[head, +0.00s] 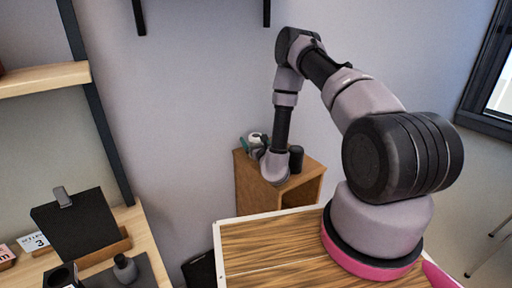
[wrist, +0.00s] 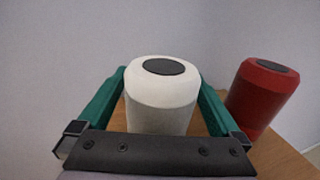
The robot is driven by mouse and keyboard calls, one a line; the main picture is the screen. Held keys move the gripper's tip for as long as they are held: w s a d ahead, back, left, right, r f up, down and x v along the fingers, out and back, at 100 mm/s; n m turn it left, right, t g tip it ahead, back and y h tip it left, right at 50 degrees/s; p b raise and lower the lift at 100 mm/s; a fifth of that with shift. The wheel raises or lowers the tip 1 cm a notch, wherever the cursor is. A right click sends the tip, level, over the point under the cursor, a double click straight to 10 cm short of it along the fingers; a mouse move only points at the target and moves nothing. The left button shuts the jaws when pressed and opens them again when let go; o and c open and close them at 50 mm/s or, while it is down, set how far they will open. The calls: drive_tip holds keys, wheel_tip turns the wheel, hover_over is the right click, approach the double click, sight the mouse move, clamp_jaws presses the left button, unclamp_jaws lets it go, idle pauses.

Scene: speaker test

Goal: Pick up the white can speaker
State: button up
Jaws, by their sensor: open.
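The white can speaker (wrist: 160,105) stands upright on a wooden surface in the wrist view, with a dark round top. My gripper (wrist: 162,80) is open, with one green finger on each side of the speaker. The speaker's lower part is hidden behind the dark gripper body, and I cannot tell whether the fingers touch it. In the head view the speaker (head: 254,138) shows small and partly hidden on top of a wooden cabinet, between the green fingers of my gripper (head: 254,144).
A red can (wrist: 263,95) stands close to the right of my gripper in the wrist view. A dark can (head: 296,158) stands on the wooden cabinet (head: 255,185) in the head view. A wall is behind the cabinet. A desk with a black board (head: 75,225) is at lower left.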

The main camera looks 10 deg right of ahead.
clamp_jaws()
